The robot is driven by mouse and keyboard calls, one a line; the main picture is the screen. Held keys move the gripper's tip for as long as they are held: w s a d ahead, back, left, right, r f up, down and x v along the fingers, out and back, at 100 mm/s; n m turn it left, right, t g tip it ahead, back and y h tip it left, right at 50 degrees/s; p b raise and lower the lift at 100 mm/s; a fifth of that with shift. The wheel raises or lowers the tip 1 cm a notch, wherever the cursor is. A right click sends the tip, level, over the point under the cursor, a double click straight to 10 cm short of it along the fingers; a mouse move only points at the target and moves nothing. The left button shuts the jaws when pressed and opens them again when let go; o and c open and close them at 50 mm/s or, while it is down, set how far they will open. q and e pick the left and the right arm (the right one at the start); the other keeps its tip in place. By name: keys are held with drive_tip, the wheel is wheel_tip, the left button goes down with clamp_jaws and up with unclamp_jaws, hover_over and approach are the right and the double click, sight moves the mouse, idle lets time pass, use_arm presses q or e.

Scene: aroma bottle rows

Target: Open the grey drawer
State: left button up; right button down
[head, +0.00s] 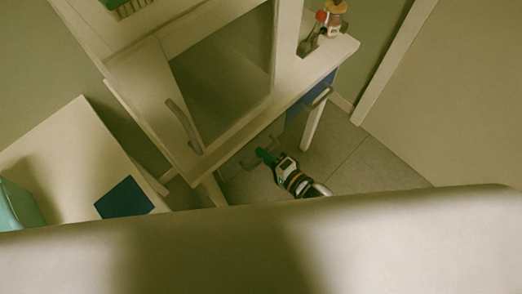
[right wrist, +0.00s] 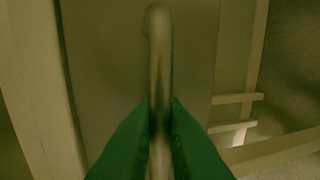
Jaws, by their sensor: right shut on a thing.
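My right gripper (head: 264,154) is below the front edge of the cream cabinet, at a bar handle. In the right wrist view its green fingers (right wrist: 160,130) are shut on a metal bar handle (right wrist: 158,50). A dull grey panel (right wrist: 100,55) lies behind this handle. In the head view the grey drawer's front is mostly hidden under the cabinet edge, so I cannot tell how far it is out. My left gripper is not in view.
A glass-panelled door with a curved handle (head: 184,126) is above the gripper. A blue drawer (head: 313,97) is to the right, and a small red-topped bottle (head: 332,17) stands above it. A cream table (head: 70,150) with a dark blue square (head: 124,199) is at left. Tiled floor (head: 365,165) is clear.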

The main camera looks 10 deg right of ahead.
drive_tip(key=f+p+v, duration=0.2)
drive_tip(key=v, duration=0.7)
drive_tip(key=f+p+v, duration=0.1)
drive_tip(key=v, duration=0.8)
drive_tip(key=shift+s+d+f+p, duration=0.25)
drive_tip(key=shift+s+f+p, duration=0.05)
drive_tip(key=shift+f+p, duration=0.15)
drive_tip(key=c, duration=1.5)
unclamp_jaws()
drive_tip(key=shift+c, duration=0.2)
drive_tip(key=b+v, duration=0.1)
drive_tip(key=v, duration=1.1)
